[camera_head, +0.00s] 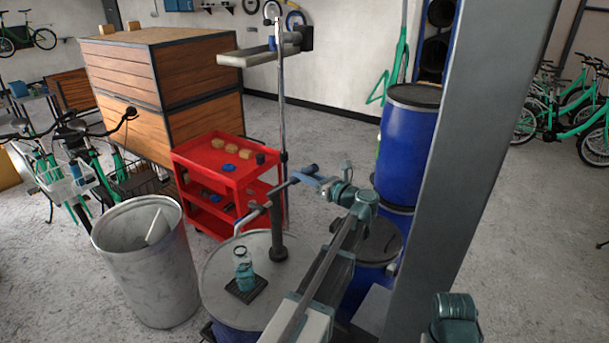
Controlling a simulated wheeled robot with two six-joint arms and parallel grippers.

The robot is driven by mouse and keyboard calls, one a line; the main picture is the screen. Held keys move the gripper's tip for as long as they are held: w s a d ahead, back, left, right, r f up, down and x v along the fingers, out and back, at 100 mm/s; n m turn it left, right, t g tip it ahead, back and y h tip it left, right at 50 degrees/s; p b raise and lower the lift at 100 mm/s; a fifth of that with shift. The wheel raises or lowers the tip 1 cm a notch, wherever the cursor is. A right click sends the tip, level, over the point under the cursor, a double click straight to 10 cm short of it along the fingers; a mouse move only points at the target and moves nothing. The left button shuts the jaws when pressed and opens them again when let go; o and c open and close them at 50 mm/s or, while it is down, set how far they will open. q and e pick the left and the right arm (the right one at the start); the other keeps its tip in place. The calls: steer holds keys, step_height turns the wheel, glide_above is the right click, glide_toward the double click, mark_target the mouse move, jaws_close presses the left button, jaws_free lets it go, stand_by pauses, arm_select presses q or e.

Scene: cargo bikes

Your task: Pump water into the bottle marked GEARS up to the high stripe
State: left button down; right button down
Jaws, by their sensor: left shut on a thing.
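A small clear bottle (244,272) with bluish-green water in its lower part stands upright on a black mat (236,291) on top of a drum (217,265). Its marking and stripes are too small to read. A dark hand pump (278,238) rises from the drum top behind and right of the bottle. Its spout (247,222) reaches left, above the bottle. The pump lever slopes up to the right and ends near a blue grip (304,176). My left gripper (323,184) is shut on the lever's end.
A grey bin (147,262) stands left of the drum. A red cart (222,172) with small parts stands behind it, beside a wooden crate (165,80). Blue barrels (410,140) and a grey post (452,150) crowd the right. Open floor (545,220) lies farther right.

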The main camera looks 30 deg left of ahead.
arm_select(q)
steer(key=d+f+m+t+y+b, duration=0.1)
steer(key=f+y+b, duration=0.3)
steer(key=b, duration=1.2)
steer(key=d+f+m+t+y+b, duration=0.1)
steer(key=d+f+t+y+b, duration=0.2)
steer(key=f+b, duration=0.9)
steer(key=d+y+b, duration=0.1)
steer(key=b, duration=0.3)
steer(key=shift+s+d+f+m+y, duration=0.15)
steer(key=shift+s+d+m+y, duration=0.15)
steer(key=shift+s, duration=0.05)
steer(key=shift+b, duration=0.3)
steer(key=c, duration=0.7)
jaws_free()
steer(key=shift+f, duration=0.1)
steer(key=shift+c, duration=0.2)
steer(key=shift+o, duration=0.8)
steer(key=shift+w, duration=0.1)
